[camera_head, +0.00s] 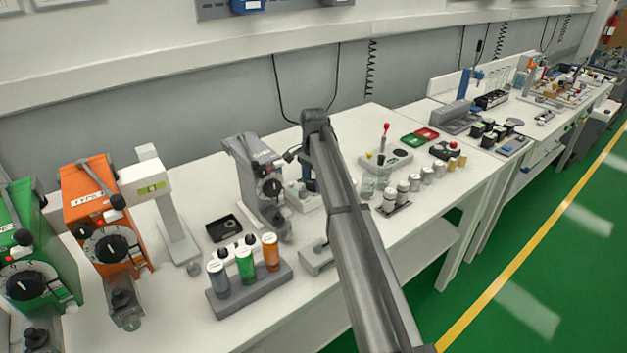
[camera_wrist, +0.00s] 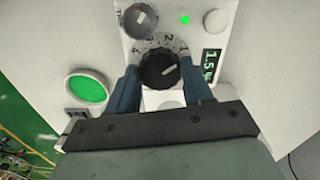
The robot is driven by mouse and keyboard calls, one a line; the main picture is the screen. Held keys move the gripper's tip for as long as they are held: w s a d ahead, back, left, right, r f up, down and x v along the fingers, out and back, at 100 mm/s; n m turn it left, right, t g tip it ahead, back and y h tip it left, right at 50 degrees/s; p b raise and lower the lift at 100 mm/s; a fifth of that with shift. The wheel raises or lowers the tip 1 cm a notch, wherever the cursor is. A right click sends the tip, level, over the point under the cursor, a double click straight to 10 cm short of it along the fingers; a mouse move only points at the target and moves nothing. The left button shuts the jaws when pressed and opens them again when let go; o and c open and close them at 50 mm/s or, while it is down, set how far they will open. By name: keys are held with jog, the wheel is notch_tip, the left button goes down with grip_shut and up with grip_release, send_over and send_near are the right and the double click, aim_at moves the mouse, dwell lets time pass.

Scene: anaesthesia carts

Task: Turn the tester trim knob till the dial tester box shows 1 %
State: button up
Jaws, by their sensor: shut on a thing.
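In the wrist view, the black tester trim knob (camera_wrist: 158,70) with a pale pointer line sits on a white numbered dial on the dial tester box (camera_wrist: 228,90). My gripper (camera_wrist: 160,66) has its two blue fingers on either side of this knob and is shut on it. The box's small dark display (camera_wrist: 211,62), seen turned sideways, reads about 1.5 in green; the unit is hard to read. In the head view, my arm hides most of the box (camera_head: 300,197) and the knob.
In the head view, a grey vaporizer (camera_head: 262,180) stands close left of my arm, and a rack of bottles (camera_head: 250,290) stands in front.

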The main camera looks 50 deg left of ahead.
aim_at(313, 183)
jog(key=o, duration=1)
jog(key=shift+o, duration=0.2)
jog(key=shift+r, duration=0.1)
notch_tip(313, 183, up, 14)
jog(key=shift+f, duration=0.2)
dwell(0.3)
